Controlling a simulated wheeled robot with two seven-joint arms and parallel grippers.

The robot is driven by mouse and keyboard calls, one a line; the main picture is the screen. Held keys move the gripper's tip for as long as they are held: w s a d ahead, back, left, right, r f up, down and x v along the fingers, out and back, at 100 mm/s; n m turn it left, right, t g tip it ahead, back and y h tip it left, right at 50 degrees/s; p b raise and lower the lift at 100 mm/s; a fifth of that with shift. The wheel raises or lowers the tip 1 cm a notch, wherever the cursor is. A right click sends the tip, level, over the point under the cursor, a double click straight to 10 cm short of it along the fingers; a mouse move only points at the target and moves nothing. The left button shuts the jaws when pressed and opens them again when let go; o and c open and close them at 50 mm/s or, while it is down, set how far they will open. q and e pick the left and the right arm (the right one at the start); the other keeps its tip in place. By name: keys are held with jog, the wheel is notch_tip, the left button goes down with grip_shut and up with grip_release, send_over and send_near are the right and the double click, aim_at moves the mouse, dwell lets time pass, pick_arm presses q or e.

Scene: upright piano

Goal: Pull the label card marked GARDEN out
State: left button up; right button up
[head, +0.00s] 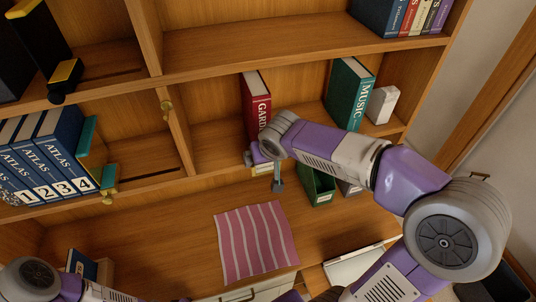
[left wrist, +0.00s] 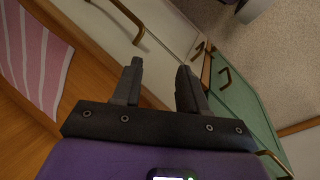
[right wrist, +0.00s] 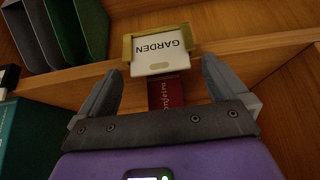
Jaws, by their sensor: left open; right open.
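The white GARDEN label card (right wrist: 158,45) sits in a brass holder (right wrist: 127,52) on a wooden shelf edge in the right wrist view, its lettering upside down there. My right gripper (right wrist: 163,66) is open, its fingers either side of the card's near end with nothing visibly held. In the head view my right arm and gripper mostly hide this card, below the red GARDEN book (head: 256,105). My left gripper (left wrist: 160,66) is open and empty in the left wrist view, over drawer fronts and away from the card.
A green MUSIC book (head: 348,95) and white block (head: 382,104) stand right of the red book. A striped pink cloth (head: 256,240) lies on the lower surface. Green (head: 318,188) and grey holders stand under the shelf.

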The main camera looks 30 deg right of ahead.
jog(key=shift+c, duration=0.2)
jog(key=c, duration=1.2)
jog(key=shift+r, duration=0.15)
jog(key=shift+c, duration=0.2)
jog(key=shift+r, duration=0.1)
jog(key=shift+r+p, duration=1.75)
jog(key=shift+r, duration=0.55)
jog(key=shift+r+p, duration=2.95)
jog(key=shift+r, duration=1.6)
jog(key=shift+f, duration=0.15)
